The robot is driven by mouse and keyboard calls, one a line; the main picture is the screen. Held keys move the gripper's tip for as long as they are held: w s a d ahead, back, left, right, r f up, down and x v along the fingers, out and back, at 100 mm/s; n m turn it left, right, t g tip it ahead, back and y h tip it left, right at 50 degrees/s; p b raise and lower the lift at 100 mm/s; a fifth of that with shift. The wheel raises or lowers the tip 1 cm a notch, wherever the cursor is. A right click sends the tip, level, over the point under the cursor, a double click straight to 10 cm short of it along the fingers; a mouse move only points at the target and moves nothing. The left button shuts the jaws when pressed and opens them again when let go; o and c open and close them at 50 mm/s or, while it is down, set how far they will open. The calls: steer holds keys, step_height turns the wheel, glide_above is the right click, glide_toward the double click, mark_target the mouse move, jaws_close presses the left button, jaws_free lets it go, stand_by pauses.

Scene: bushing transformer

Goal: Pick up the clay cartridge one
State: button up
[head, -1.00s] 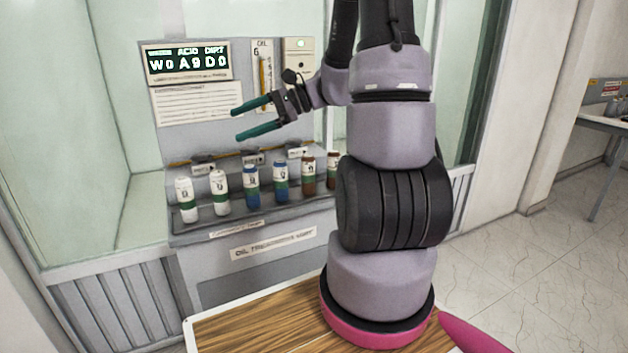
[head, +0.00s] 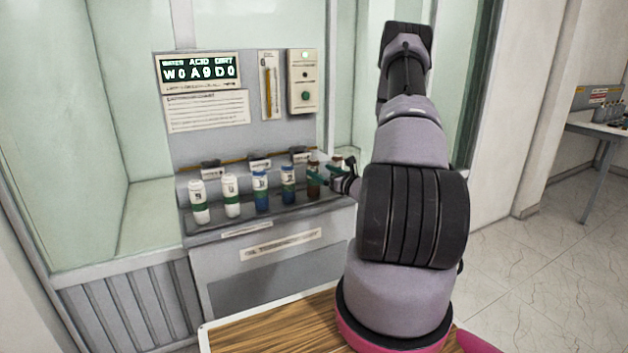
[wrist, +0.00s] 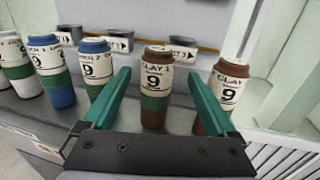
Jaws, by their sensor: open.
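The clay cartridge one is a brown tube with a white label reading "CLAY 1" and "9" and a green band. In the wrist view the clay cartridge one (wrist: 153,78) stands upright between the two green fingers of my gripper (wrist: 162,84). Gaps show on both sides of it, so the fingers look apart from it. In the head view the clay cartridge one (head: 313,190) stands in the row on the machine's shelf, partly covered by the fingers of my gripper (head: 319,175). My gripper is open and holds nothing.
A second brown clay cartridge (wrist: 222,96) stands close outside the right finger. Blue cartridges (wrist: 98,68) and white cartridges (head: 199,203) stand to the left in the same row. The machine's panel (head: 210,145) with a display rises behind the shelf.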

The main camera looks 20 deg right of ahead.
mark_target(308, 165)
steer(key=x, duration=0.7)
steer(key=shift+w+a, duration=0.2)
jaws_close()
